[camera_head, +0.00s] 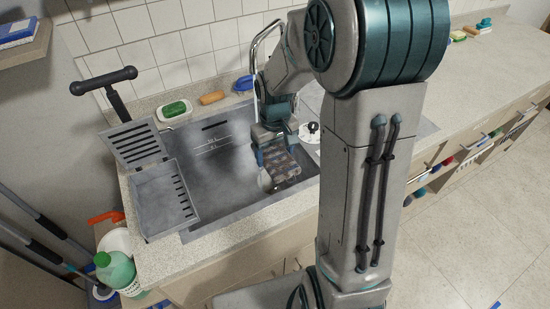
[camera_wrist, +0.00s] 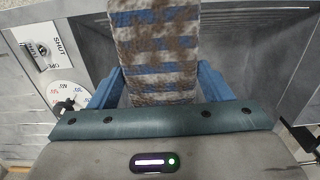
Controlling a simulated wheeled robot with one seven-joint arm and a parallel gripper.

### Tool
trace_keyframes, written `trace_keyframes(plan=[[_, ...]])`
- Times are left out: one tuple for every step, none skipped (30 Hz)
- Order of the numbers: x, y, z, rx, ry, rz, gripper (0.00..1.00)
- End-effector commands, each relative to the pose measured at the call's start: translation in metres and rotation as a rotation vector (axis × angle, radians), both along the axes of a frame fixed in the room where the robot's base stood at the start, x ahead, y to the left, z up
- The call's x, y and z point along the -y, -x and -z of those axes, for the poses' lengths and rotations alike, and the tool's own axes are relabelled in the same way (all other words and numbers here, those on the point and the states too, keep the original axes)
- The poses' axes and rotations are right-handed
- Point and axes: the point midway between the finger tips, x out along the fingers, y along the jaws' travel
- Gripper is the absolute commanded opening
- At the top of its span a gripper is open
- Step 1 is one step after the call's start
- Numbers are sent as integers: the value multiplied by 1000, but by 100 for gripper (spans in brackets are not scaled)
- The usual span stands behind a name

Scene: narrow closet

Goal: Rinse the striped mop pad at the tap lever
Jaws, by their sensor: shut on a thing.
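My gripper (camera_head: 277,156) is low over the sink basin, its blue fingers shut on the striped mop pad (camera_head: 282,166). The pad has blue and pale stripes with brown dirt stains, and in the wrist view (camera_wrist: 155,50) it extends ahead from between the fingers (camera_wrist: 158,88). A tall chrome tap (camera_head: 256,60) curves up behind the sink, partly hidden by my arm. In the wrist view a plate marked SHUT and OPE… with a small lever (camera_wrist: 40,50) lies left of the pad; I cannot read its setting clearly. Whether water runs is unclear.
The steel sink (camera_head: 220,175) has a slotted tray (camera_head: 163,197) at its left. A white dial (camera_wrist: 68,97) is beside the lever plate. A green bottle (camera_head: 116,270) stands at lower left. The right counter is mostly clear.

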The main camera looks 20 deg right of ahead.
Motion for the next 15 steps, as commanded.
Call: trace_keyframes(plan=[[0,1,1,2,0,-6,45],[0,1,1,2,-1,-8,45],[0,0,1,1,-1,-10,45],[0,-1,1,1,-1,-11,45],[0,-3,1,1,-1,-11,45],[0,-6,1,1,-1,-11,45],[0,-8,2,0,-2,-11,45],[0,-11,2,0,-2,-11,45],[0,-15,3,0,-1,-11,45],[0,-18,4,0,-1,-11,45],[0,-21,5,0,-1,-11,45],[1,-24,5,-1,-1,-11,45],[1,-28,5,0,-1,-11,45],[1,-31,6,0,-1,-11,45],[1,-34,7,-1,-1,-11,45]])
